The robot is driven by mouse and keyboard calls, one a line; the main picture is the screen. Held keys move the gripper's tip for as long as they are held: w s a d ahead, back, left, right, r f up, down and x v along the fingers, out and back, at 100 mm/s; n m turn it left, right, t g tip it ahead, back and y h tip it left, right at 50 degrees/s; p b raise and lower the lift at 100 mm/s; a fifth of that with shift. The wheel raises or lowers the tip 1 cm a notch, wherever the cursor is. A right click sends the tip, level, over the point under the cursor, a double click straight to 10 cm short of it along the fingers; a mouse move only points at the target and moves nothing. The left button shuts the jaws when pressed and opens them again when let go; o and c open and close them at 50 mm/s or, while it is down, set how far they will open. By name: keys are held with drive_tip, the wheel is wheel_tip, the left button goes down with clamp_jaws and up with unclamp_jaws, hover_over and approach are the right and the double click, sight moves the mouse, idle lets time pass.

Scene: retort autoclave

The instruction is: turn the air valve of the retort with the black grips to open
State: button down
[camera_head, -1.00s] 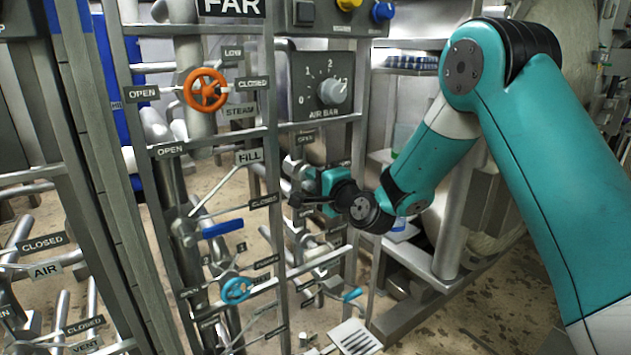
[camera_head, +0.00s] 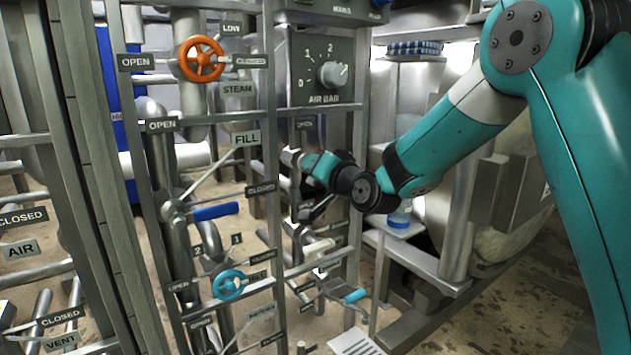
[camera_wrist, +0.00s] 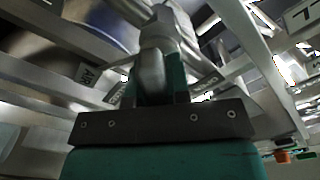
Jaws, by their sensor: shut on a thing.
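My gripper (camera_head: 300,160) is at the valve below the AIR BAR dial, on the right column of the rack. It is shut on the valve's handle (camera_head: 290,156), whose grey end shows just left of the fingers. In the wrist view a grey rounded part of the handle (camera_wrist: 151,75) lies between my teal fingers, above the dark gripper plate. An OPEN label (camera_head: 306,124) is just above my gripper. My gripper and wrist hide much of the valve. I cannot make out the colour of its grip.
Left of my gripper is the FILL valve with a blue lever (camera_head: 215,212). An orange handwheel (camera_head: 200,59) marked STEAM is above it, and a blue handwheel (camera_head: 229,286) is below. A white-handled lever (camera_head: 319,246) is below my gripper. Metal rack posts stand close by.

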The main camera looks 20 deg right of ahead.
drive_tip(key=shift+f+n+b, duration=0.15)
drive_tip(key=shift+n+b, duration=3.45)
drive_tip(key=shift+n, duration=0.2)
drive_tip(key=c, duration=1.1)
unclamp_jaws()
drive_tip(key=shift+b+v, duration=0.55)
drive_tip(key=shift+v, duration=8.2)
